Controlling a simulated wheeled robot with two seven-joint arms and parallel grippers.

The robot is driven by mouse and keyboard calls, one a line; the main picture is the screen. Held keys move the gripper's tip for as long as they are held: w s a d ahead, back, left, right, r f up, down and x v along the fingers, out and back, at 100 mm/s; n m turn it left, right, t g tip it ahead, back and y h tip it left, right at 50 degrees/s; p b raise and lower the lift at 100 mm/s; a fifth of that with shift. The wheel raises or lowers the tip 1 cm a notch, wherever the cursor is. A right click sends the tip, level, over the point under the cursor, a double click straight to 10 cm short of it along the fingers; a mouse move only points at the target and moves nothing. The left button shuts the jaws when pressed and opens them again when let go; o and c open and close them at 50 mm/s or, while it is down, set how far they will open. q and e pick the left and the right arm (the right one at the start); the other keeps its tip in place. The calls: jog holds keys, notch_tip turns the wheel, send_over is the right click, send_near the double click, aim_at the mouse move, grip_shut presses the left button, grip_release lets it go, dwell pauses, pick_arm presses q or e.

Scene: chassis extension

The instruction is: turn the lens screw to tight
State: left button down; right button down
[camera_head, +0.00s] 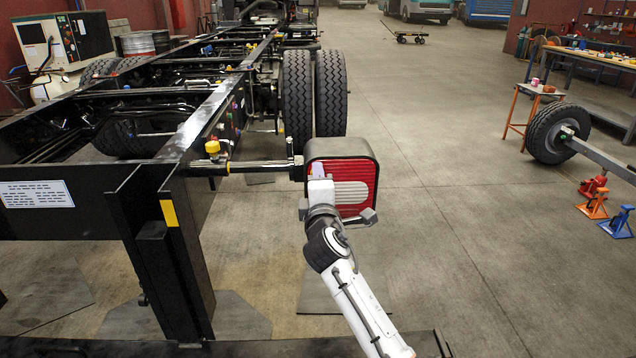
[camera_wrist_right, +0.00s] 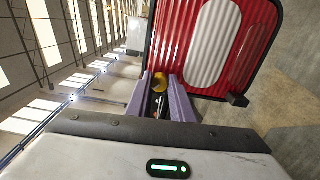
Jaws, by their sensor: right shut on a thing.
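The lamp, a dark housing with a red ribbed lens (camera_head: 361,176) and a pale oval panel, sits on a bracket at the end of the chassis in the head view. The lens (camera_wrist_right: 253,25) fills the upper right of the right wrist view. A small gold lens screw (camera_wrist_right: 159,79) lies between the two purple fingers of my right gripper (camera_wrist_right: 163,88), which is shut on it beside the lens edge. In the head view my right gripper (camera_head: 320,185) is in front of the lamp's left part and hides the screw. My left gripper is not in view.
The black truck chassis frame (camera_head: 215,105) extends away on the left, with double tyres (camera_head: 331,92) behind the lamp. A loose wheel (camera_head: 556,132), red and blue jacks (camera_head: 617,222) and a workbench stand at the right. The floor right of the lamp is clear.

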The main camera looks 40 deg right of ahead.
jog(key=shift+f+m+b, duration=0.1)
jog(key=shift+m+b, duration=1.05)
jog(key=shift+m, duration=2.45)
jog(key=c, duration=1.5)
grip_release()
jog(key=shift+c, duration=0.2)
